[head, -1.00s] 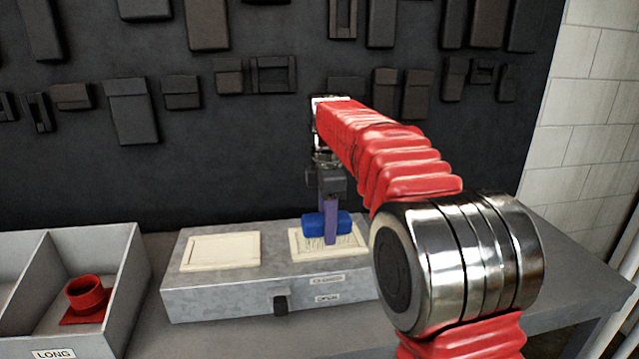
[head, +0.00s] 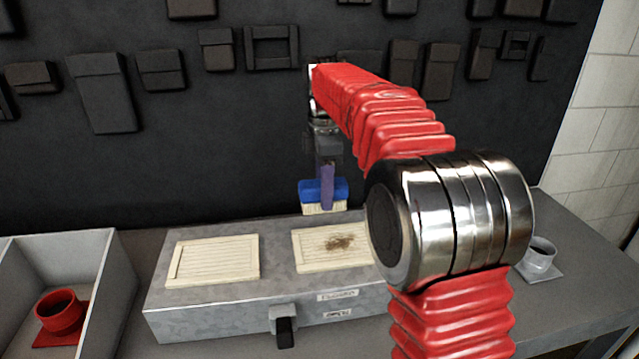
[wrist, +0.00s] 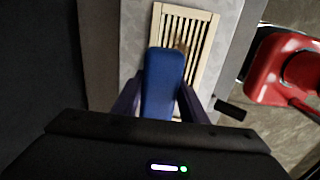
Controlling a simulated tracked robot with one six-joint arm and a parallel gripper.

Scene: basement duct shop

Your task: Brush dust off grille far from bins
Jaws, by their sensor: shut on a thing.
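My gripper (head: 327,180), with purple fingers, is shut on a blue brush (head: 318,191) with cream bristles. The brush hangs above the back edge of a grey metal box, just behind and above the right-hand cream grille (head: 308,250), and looks clear of it. The right grille, the one far from the bins, carries a brown dust patch (head: 340,243); my arm hides its right end. The left grille (head: 213,260) looks clean. In the wrist view the brush (wrist: 163,80) covers part of the slatted grille (wrist: 203,45), with brown dust beside its end.
The grey metal box (head: 215,313) has a black latch (head: 284,330) in front. Grey bins (head: 100,262) at the left hold a red flanged collar (head: 61,312). A grey flanged collar (head: 540,257) stands on the bench at the right. A dark wall with blocks rises behind.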

